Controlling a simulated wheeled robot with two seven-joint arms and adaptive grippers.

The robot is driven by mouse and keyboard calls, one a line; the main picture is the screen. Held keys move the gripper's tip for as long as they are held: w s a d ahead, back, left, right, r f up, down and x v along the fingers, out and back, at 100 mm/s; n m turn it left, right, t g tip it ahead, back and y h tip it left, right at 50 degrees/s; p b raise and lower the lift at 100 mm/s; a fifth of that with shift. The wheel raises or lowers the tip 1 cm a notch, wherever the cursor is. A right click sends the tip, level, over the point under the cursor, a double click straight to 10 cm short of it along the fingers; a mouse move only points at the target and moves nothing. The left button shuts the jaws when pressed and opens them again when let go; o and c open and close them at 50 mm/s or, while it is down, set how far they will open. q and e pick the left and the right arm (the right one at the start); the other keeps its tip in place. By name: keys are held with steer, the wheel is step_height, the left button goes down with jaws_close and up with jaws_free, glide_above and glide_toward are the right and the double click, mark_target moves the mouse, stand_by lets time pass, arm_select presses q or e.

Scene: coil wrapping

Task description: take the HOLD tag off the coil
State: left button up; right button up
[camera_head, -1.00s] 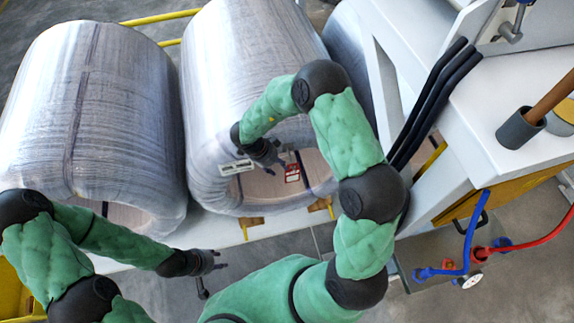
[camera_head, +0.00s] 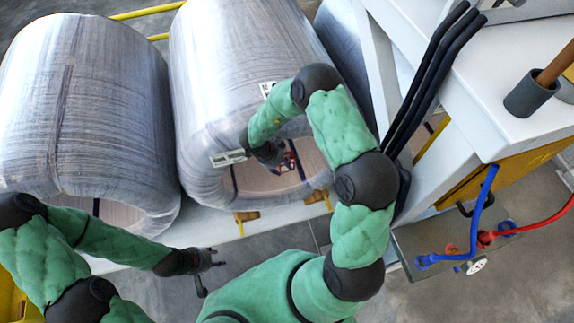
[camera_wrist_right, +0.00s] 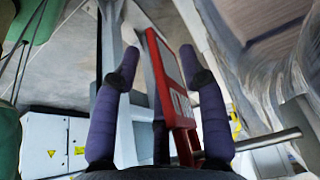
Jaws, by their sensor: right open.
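The red-and-white HOLD tag (camera_head: 289,161) is at the open end of the middle wrapped coil (camera_head: 225,70), partly hidden by my right gripper (camera_head: 280,160). In the right wrist view the tag (camera_wrist_right: 167,85) stands edge-on between the fingers of my right gripper (camera_wrist_right: 158,80). The fingers are open around it, and the tag looks nearer the right-hand finger; contact cannot be told. My left gripper (camera_head: 212,264) is low in the head view, in front of the coils and away from the tag; its finger opening is too small to judge.
White labels are on the middle coil's front rim (camera_head: 229,158) and side (camera_head: 267,88). Another wrapped coil (camera_head: 85,100) stands left. A white machine frame (camera_head: 480,110) with black hoses (camera_head: 432,80) is close on the right. Open floor lies in front.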

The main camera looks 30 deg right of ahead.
jaws_close()
stand_by(0.3)
